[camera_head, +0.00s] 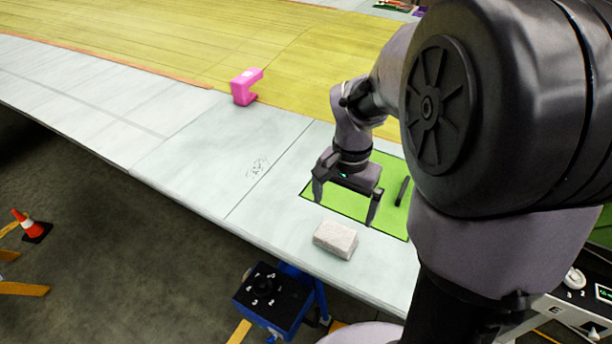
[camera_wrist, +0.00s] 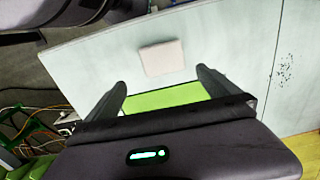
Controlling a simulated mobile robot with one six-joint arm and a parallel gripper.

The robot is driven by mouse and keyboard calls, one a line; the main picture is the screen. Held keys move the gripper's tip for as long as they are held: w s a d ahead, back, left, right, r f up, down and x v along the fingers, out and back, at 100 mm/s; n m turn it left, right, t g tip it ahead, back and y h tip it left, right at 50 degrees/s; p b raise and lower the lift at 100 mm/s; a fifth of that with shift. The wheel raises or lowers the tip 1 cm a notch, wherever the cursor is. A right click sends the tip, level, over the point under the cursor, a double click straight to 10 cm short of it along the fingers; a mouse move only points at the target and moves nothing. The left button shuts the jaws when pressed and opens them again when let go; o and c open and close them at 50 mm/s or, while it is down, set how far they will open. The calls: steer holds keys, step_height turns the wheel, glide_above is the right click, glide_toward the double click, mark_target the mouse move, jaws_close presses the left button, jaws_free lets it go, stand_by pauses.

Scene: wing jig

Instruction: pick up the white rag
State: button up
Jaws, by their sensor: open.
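The white rag (camera_head: 336,240) is a small, pale, folded block lying on the grey wing surface, close to its near edge. It lies just outside the green mat (camera_head: 327,203). In the wrist view the white rag (camera_wrist: 162,57) shows beyond the fingertips, roughly between them in line. My gripper (camera_head: 345,208) is open and empty over the green mat, with its fingers pointing down, behind and slightly above the rag. In the wrist view my gripper (camera_wrist: 158,80) has its two fingers wide apart, with the green mat between them.
A dark bar (camera_head: 402,191) lies on the mat right of my gripper. A pink clamp-like object (camera_head: 245,86) stands farther back on the wing. A blue and black stand (camera_head: 272,297) is below the near edge. An orange cone (camera_head: 30,226) is on the floor.

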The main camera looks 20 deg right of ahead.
steer(key=b, duration=0.1)
glide_above(337, 234)
steer(key=f, duration=0.6)
steer(key=shift+d+f, duration=0.2)
steer(key=f, duration=0.2)
steer(key=f+b, duration=0.1)
steer(key=f, duration=0.2)
steer(key=shift+a+f+b, duration=0.25)
steer(key=shift+f+b, duration=0.05)
steer(key=shift+b, duration=0.1)
steer(key=shift+r, duration=0.1)
steer(key=c, duration=1.1)
